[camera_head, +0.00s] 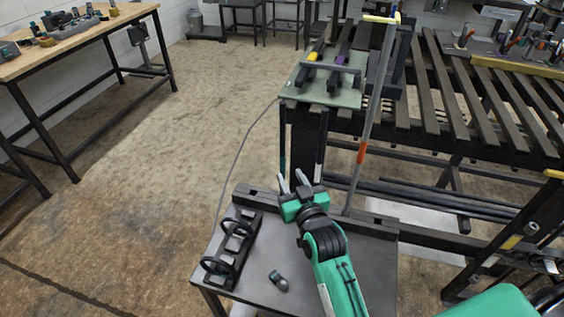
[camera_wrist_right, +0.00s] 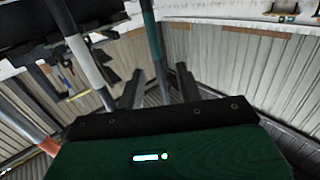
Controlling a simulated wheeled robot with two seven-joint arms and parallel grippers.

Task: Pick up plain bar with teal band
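My right gripper (camera_head: 293,181) is in the middle of the head view, above the back edge of a small dark table, with its fingers apart. In the head view a narrow teal patch (camera_head: 282,163) shows on a thin upright bar just beyond the left finger. My left gripper is not in view.
A tall grey pole with an orange-red band (camera_head: 361,152) and a yellow hooked top leans right of my gripper. The small table (camera_head: 345,262) holds a black ring rack (camera_head: 231,248). A slatted rack (camera_head: 480,95) stands behind.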

